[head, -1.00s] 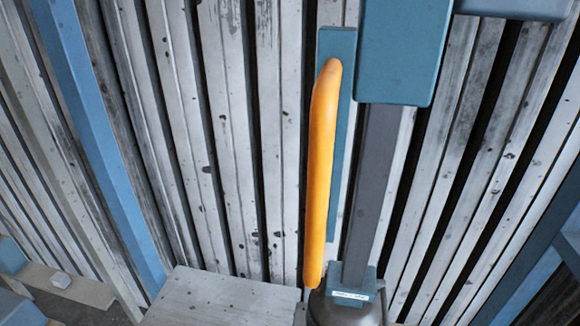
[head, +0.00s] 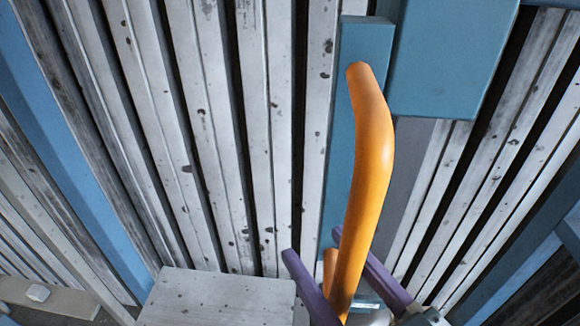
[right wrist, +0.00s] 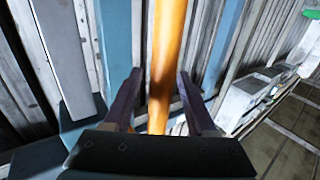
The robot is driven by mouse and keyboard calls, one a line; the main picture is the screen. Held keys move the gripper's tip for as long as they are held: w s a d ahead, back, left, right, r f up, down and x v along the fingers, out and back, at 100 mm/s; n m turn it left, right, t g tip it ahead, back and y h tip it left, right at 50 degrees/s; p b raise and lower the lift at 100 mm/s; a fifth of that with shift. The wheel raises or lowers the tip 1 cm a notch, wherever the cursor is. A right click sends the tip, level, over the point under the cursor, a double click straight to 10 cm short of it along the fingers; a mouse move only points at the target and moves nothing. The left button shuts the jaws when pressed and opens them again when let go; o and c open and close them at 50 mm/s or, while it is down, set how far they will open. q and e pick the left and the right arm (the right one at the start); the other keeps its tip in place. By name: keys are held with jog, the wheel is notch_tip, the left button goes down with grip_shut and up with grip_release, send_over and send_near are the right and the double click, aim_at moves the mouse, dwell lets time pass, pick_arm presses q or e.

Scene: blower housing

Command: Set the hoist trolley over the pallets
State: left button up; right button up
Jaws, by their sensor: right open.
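An orange curved bar (head: 372,150) rises through the middle of the head view in front of a blue upright plate (head: 340,175). It also shows in the right wrist view (right wrist: 165,40). My right gripper (head: 312,243) has purple fingers and comes in from the bottom. In the right wrist view its fingers (right wrist: 158,75) are apart, one on each side of the orange bar; I cannot tell whether they touch it. I cannot make out a hoist trolley or pallets for certain. My left gripper is not in view.
A large blue box (head: 450,60) is at upper right, above a grey post (head: 408,180). A pale speckled block (head: 215,297) stands at the bottom. Ribbed, worn metal wall panels (head: 210,130) fill the back. Paved floor (right wrist: 290,130) shows at right in the wrist view.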

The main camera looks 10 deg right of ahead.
jog(key=shift+w+a, duration=0.1)
jog(key=shift+w, duration=0.15)
grip_shut()
dwell(0.3)
dwell(0.9)
